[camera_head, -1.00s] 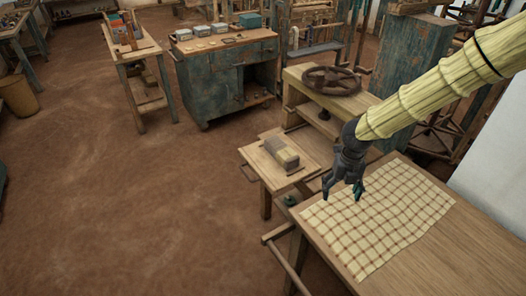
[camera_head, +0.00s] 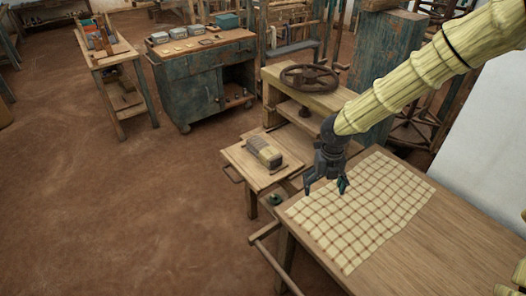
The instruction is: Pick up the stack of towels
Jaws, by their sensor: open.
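No pile that I can clearly tell is towels shows. A single flat yellow cloth with a reddish-brown check (camera_head: 362,208) lies spread on the wooden table (camera_head: 437,223) at the right. A small block with tan and grey parts (camera_head: 264,152) sits on a low wooden stand to the left; I cannot tell what it is. My gripper (camera_head: 325,188) points down over the cloth's left corner, with its fingers apart and nothing between them. Whether the fingertips touch the cloth is unclear. Pale yellow shapes (camera_head: 517,281) are cut off at the lower right corner; I cannot tell what they are.
A wooden press with a dark handwheel (camera_head: 309,77) stands behind the table. A blue-green cabinet (camera_head: 202,88) with boxes on top and a narrow bench (camera_head: 106,55) stand further back. A white wall bounds the right. The brown floor at left is clear.

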